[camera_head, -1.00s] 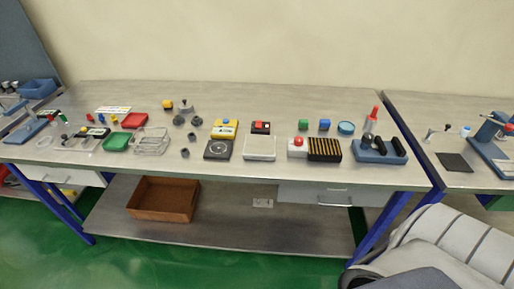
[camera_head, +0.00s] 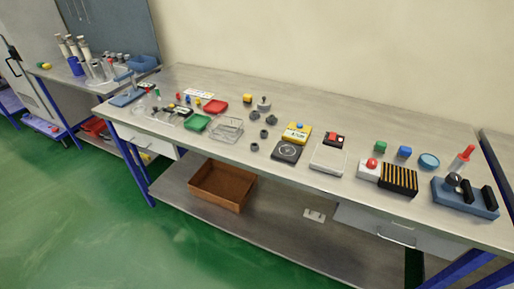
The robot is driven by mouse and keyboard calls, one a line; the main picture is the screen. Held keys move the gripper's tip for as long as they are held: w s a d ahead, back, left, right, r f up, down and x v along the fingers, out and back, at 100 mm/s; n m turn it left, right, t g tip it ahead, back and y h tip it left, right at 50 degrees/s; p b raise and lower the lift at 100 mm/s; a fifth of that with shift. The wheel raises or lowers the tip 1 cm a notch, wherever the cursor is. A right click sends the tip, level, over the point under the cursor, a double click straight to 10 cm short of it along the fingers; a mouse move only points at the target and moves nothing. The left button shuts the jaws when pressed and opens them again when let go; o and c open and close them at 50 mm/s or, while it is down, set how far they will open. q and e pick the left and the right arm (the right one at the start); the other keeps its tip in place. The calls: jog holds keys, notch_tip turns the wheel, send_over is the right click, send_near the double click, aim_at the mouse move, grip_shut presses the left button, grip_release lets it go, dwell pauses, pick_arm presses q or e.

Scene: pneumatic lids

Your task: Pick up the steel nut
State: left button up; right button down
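Several small dark grey nut-like pieces lie in a loose group near the middle of the workbench (camera_head: 330,112). One piece (camera_head: 255,115) and another (camera_head: 270,119) sit at the back of the group, a third (camera_head: 264,133) is closer, and one more (camera_head: 254,147) is nearest the front edge. They are too small to tell which is the steel nut. A grey knobbed part (camera_head: 264,104) stands just behind them. Neither of my grippers is in view.
Left of the pieces are a clear tray (camera_head: 227,130), a green tray (camera_head: 196,123) and a red tray (camera_head: 216,106). A brown crate (camera_head: 222,187) sits on the lower shelf.

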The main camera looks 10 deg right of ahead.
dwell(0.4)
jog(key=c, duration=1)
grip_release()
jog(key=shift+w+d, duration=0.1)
